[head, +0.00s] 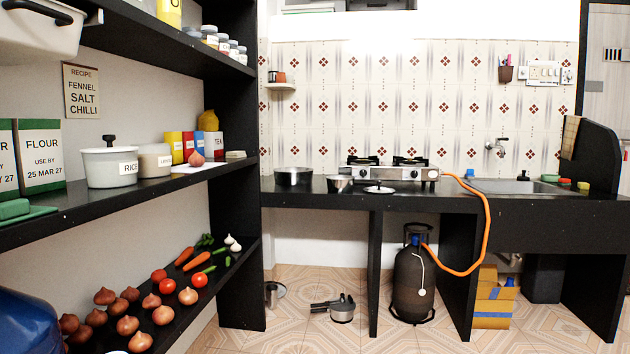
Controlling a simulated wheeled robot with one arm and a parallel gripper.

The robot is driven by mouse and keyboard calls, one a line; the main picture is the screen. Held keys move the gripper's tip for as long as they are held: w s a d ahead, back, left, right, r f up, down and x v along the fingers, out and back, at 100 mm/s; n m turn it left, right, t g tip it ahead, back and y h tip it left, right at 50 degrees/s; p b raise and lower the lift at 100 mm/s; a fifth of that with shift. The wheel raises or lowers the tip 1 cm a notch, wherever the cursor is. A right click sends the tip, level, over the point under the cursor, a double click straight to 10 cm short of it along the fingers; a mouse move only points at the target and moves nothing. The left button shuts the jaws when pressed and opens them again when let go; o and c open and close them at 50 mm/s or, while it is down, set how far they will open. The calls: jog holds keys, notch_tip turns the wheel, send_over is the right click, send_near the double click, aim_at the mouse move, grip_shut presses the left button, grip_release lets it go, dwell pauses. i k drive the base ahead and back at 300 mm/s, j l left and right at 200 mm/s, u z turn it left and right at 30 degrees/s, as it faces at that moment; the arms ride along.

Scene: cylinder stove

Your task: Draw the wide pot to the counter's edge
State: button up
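The wide pot (294,177) is a low, round metal pot on the left part of the black counter (315,199). It stands upright, set back from the counter's front edge, with bare counter in front of it. I cannot tell what is inside it. My gripper is not in this view.
A smaller metal pot (339,185) and a flat lid (379,189) lie to the right, before the stove (393,172). An orange hose (487,215) runs down to the gas cylinder (413,280). A metal pan (342,310) lies on the floor. Dark shelves (150,190) stand left.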

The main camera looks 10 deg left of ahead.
aim_at(284, 176)
jog(key=i+u, duration=0.1)
jog(key=i, duration=1)
jog(key=i+u, duration=0.15)
jog(key=i, duration=0.35)
jog(key=i+l+u, duration=0.1)
jog(key=i, duration=0.45)
jog(key=i+l, duration=0.15)
jog(key=i, duration=0.4)
jog(key=i+l+u, duration=0.15)
jog(key=i, duration=0.35)
jog(key=i+l+u, duration=0.1)
jog(key=i, duration=0.45)
jog(key=l, duration=0.1)
